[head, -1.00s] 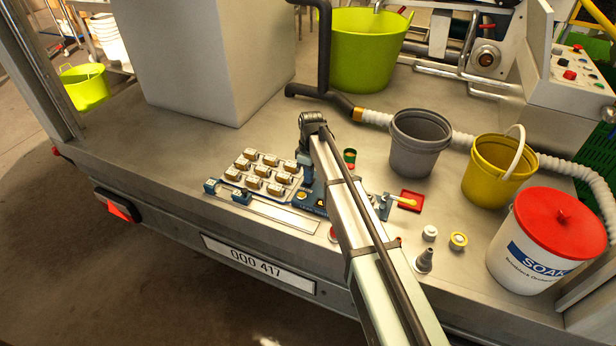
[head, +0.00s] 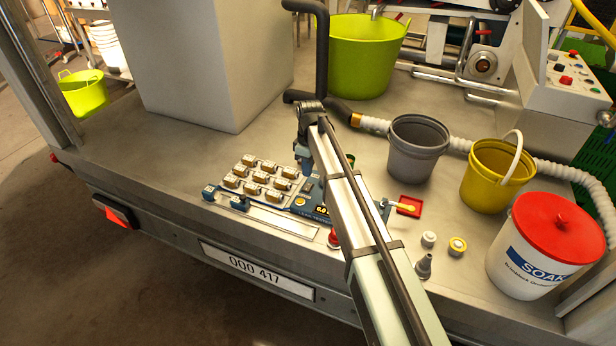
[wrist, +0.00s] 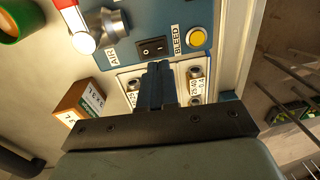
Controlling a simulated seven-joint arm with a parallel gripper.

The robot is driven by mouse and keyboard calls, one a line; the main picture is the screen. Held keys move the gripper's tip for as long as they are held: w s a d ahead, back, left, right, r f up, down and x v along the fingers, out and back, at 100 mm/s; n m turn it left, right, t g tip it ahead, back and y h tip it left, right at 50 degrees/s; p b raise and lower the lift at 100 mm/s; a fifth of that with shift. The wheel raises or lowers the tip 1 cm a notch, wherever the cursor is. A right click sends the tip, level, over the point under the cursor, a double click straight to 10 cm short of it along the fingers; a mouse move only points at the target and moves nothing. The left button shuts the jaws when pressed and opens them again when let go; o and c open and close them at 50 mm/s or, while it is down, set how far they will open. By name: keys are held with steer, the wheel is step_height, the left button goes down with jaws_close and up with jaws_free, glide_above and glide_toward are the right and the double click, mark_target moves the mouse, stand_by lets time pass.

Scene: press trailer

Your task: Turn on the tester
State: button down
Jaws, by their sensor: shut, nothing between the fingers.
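The tester is a blue panel, seen in the wrist view (wrist: 130,50) and beside my arm in the head view (head: 306,205). It bears a black rocker switch (wrist: 152,47), a yellow button (wrist: 196,38) labelled BLEED, and an AIR lever (wrist: 78,28) with a red-and-white handle.
A tray of brown-topped blocks (head: 262,178) adjoins the panel. A grey bucket (head: 418,145), a yellow bucket (head: 490,170) and a red-lidded tub (head: 545,250) stand further right.

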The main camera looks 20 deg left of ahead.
step_height(320, 180, up, 8)
steer(key=s, duration=0.1)
steer(key=shift+r, duration=0.2)
stand_by(0.5)
